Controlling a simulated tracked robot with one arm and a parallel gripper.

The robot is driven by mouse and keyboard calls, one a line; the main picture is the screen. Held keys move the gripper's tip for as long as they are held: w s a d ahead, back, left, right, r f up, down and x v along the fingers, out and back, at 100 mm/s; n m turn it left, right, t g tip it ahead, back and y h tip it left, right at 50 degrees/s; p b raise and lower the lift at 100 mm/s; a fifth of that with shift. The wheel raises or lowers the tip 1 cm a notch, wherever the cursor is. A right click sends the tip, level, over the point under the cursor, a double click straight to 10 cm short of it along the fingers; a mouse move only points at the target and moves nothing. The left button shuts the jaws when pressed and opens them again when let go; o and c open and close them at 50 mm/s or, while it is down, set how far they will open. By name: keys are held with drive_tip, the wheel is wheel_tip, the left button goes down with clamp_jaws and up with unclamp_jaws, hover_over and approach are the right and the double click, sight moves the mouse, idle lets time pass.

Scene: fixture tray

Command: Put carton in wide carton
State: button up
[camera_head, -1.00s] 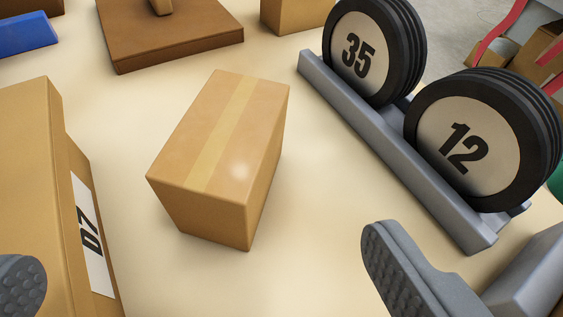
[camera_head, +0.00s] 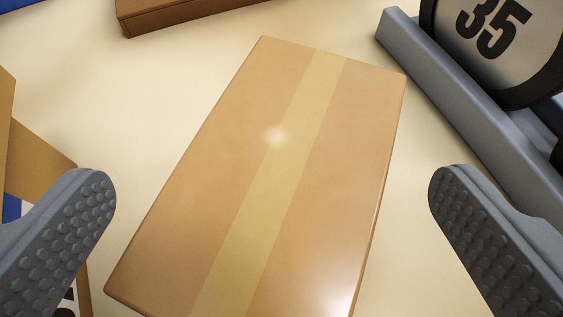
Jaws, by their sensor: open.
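A closed tan carton (camera_head: 215,165) with a lighter tape strip along its top lies on the pale table, filling the middle of the view. Its near end is cut off by the bottom edge. My gripper (camera_head: 272,205) is open, with one grey studded finger on each side of the carton and a gap on both sides. A larger open carton (camera_head: 45,150) with a flap and a partly seen label is at the left edge, largely hidden behind the left finger. I cannot see inside it.
A grey rack (camera_head: 465,115) holding a disc marked 35 (camera_head: 490,40) runs along the right side, close to the right finger. A brown wooden block (camera_head: 185,12) lies at the top. Bare table shows between the block and the carton.

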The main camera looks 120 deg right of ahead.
drive_tip(key=shift+s+d+f, duration=0.3)
drive_tip(key=shift+d, duration=0.2)
drive_tip(key=c, duration=1.8)
